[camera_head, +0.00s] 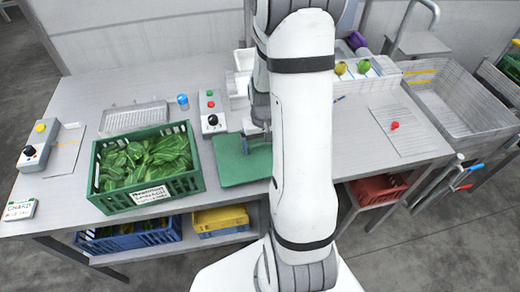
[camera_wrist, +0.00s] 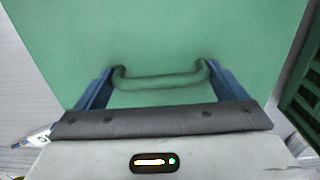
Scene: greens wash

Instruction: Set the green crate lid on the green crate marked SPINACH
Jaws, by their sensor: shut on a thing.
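The green crate (camera_head: 118,200) stands on the table at the left, full of leafy greens (camera_head: 148,160), with a white label (camera_head: 150,195) on its front that is too small to read surely. The green crate lid (camera_head: 232,168) is a flat panel just right of the crate. My gripper (camera_head: 258,138) is over the lid, partly hidden by my arm. In the wrist view the blue fingers of my gripper (camera_wrist: 160,90) are shut on the handle (camera_wrist: 160,80) of the lid. I cannot tell whether the lid touches the table. The crate's edge shows at the right there.
A control box (camera_head: 211,112) and a blue-capped jar (camera_head: 183,101) stand behind the crate and lid. A wire rack (camera_head: 134,117) lies behind the crate. A button box (camera_head: 38,145) and a CHARD card (camera_head: 19,209) are at the left. A wire basket (camera_head: 460,105) is at the right.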

